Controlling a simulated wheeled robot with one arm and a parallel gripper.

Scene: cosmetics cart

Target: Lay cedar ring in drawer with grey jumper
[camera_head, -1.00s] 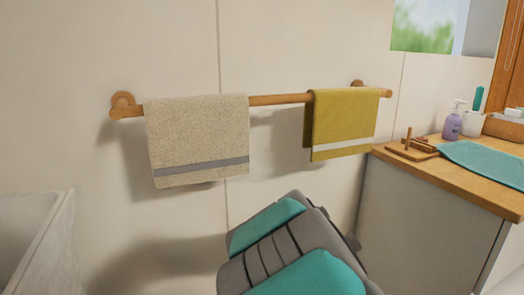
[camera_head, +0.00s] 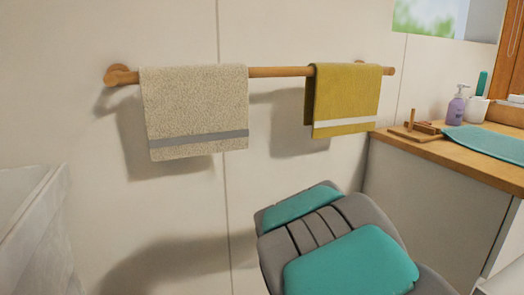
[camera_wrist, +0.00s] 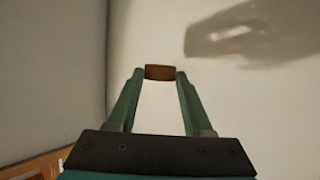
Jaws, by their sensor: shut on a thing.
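In the wrist view, my gripper (camera_wrist: 160,74) is shut on a small reddish-brown piece, which looks like the cedar ring (camera_wrist: 160,71). It is seen edge-on between the two green fingertips, so its full round shape does not show. The held piece is in the air in front of a pale wall. In the head view only my grey and teal arm shows; the gripper and the ring are hidden. No drawer with a grey jumper is visible in either view.
A wooden rail (camera_head: 280,71) holds a beige towel (camera_head: 195,105) and a mustard towel (camera_head: 345,95). A wooden-topped counter (camera_head: 455,158) at right bears a purple bottle (camera_head: 455,107), a teal cloth (camera_head: 487,143) and a wooden tray (camera_head: 410,135). A white tub-like edge (camera_head: 35,225) stands at left.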

